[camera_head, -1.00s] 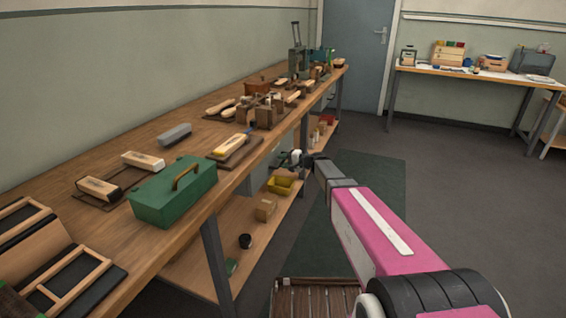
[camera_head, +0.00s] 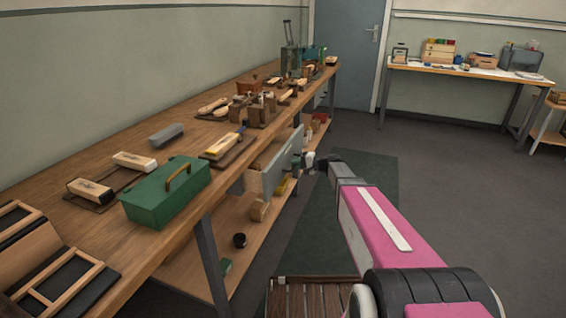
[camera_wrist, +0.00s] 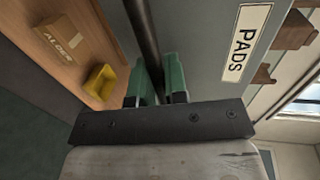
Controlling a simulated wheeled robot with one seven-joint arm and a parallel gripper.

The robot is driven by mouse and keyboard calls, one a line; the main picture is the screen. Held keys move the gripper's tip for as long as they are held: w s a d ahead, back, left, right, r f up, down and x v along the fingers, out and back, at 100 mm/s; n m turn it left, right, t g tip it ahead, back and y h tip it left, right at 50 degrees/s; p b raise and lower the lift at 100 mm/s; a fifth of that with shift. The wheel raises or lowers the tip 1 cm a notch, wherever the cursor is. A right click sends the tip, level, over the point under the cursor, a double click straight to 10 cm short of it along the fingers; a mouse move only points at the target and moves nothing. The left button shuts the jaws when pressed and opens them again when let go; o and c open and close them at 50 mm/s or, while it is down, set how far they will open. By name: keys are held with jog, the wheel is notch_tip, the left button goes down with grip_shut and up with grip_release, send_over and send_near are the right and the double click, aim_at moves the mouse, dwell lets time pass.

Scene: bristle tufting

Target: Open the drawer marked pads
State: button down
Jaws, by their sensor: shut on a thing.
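The drawer marked pads (camera_head: 278,165) stands pulled out from under the long workbench, its grey front turned toward the aisle and its wooden side showing. In the wrist view its grey front carries a white label reading PADS (camera_wrist: 246,43). A dark bar handle (camera_wrist: 146,40) runs along that front. My gripper (camera_wrist: 160,82) has its green fingers on both sides of the bar, shut on it. In the head view my gripper (camera_head: 308,161) is small at the drawer front, and its fingers are hard to make out.
The wooden workbench (camera_head: 100,225) holds a green toolbox (camera_head: 166,192), brushes and blocks. On the lower shelf are a yellow bin (camera_wrist: 101,82) and a cardboard box marked ALDER (camera_wrist: 62,38).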

jog(key=f+v, duration=0.2)
jog(key=v, duration=1.1)
jog(key=d+f+v, duration=0.1)
jog(key=f+v, duration=0.2)
jog(key=v, duration=1)
jog(key=shift+s+d+f, duration=0.25)
jog(key=shift+s+d, duration=0.05)
jog(key=shift+d, duration=0.15)
jog(key=c, duration=1.2)
grip_release()
jog(key=shift+o, duration=0.2)
jog(key=shift+d, duration=0.1)
jog(key=v, duration=1)
jog(key=shift+d, duration=0.25)
